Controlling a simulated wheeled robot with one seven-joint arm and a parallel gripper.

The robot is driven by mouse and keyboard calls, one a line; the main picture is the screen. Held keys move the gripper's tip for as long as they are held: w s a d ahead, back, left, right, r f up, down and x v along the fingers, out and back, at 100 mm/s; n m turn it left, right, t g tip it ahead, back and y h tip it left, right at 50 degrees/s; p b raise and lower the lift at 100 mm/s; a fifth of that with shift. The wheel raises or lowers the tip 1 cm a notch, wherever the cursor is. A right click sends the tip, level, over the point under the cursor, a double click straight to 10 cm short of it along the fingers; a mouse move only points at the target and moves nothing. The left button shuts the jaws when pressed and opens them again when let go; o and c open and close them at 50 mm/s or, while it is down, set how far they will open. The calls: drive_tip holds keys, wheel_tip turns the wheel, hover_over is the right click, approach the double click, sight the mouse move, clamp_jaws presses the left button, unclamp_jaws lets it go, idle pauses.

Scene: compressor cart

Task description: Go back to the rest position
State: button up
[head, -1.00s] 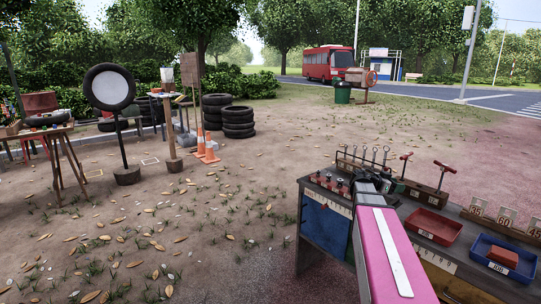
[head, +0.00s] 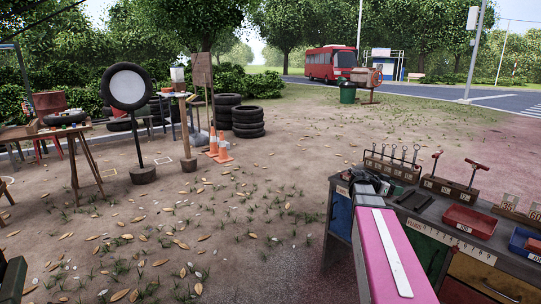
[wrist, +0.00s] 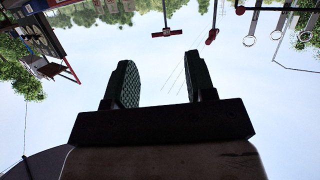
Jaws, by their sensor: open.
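My gripper (wrist: 160,88) shows in the wrist view with its two dark, ridged fingers apart and nothing between them. The wrist view appears upside down, with sky behind the fingers. In the head view my pink arm reaches forward from the bottom right, and my gripper (head: 368,184) is at its far end, small and dark, at the left end of the workbench. Whether it touches the bench cannot be told.
The workbench (head: 470,245) at right has a rack of wrenches (head: 392,165), red-handled tools (head: 455,186), a red tray (head: 469,221) and a blue tray (head: 524,244). At left stand a wooden table (head: 45,132), a tyre on a post (head: 128,87), stacked tyres (head: 248,122) and cones (head: 223,150).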

drive_tip(key=s+a+f+n+y, duration=0.5)
drive_tip(key=s+a+f, duration=0.1)
drive_tip(key=a, duration=0.4)
drive_tip(key=s+a+f+n+g+y, duration=0.1)
drive_tip(key=s+a+f+n+y, duration=0.4)
drive_tip(key=a+f, duration=0.4)
drive_tip(key=s+a+f+n+g+y, duration=0.1)
drive_tip(key=s+a+f+n+y, duration=0.4)
drive_tip(key=a, duration=0.8)
wheel_tip(320, 180, down, 3)
drive_tip(key=shift+s+a+f+n, duration=0.2)
drive_tip(key=shift+s+n, duration=0.3)
drive_tip(key=shift+s, duration=0.45)
